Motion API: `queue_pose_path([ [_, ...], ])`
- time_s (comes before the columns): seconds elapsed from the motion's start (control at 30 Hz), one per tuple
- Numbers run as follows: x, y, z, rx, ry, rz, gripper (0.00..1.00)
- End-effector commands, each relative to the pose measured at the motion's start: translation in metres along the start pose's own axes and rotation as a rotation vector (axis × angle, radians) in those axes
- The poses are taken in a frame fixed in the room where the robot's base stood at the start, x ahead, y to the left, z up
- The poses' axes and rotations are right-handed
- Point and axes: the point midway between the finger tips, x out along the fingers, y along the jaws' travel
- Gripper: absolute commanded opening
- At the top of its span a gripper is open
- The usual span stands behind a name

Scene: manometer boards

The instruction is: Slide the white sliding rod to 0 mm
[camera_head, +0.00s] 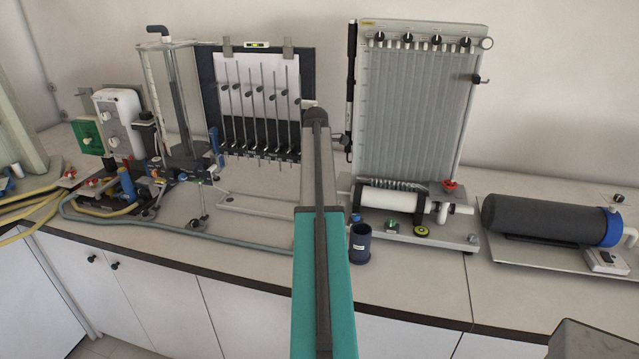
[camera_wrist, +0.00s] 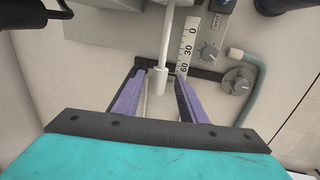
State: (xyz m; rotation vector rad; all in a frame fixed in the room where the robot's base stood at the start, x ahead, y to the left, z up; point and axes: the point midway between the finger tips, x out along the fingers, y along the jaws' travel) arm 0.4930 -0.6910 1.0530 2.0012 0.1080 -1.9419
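In the wrist view the white sliding rod (camera_wrist: 166,38) runs down from a grey housing and ends in a thicker white cylinder. A white scale strip (camera_wrist: 187,45) marked 0, 30 and 60 stands just right of it, with 0 at the top. The rod's thick end is level with about the 60 end. My gripper (camera_wrist: 158,76) is open. Its two purple fingers stand on either side of the thick end, with visible gaps. I cannot tell how deep the end sits between them. In the head view my arm hides the gripper, and I cannot make out the rod.
In the wrist view, grey knobs (camera_wrist: 208,53) and a grey hose (camera_wrist: 262,75) lie right of the scale. In the head view, a tall manometer board (camera_head: 415,100), a dark cup (camera_head: 360,244) and a dark cylinder (camera_head: 540,218) stand on the counter right of my arm.

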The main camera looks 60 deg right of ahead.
Motion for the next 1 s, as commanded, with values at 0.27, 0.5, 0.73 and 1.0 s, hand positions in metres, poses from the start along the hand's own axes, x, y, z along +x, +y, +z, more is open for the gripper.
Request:
queue_pose_path([
  [0.27,0.015,0.0,0.0,0.0,0.0,0.0,0.38],
  [0.5,0.016,0.0,-0.001,-0.001,0.0,0.001,0.38],
  [0.73,0.016,0.0,-0.001,-0.001,0.0,0.001,0.13],
  [1.0,0.016,-0.001,-0.002,-0.002,0.001,0.0,0.0],
])
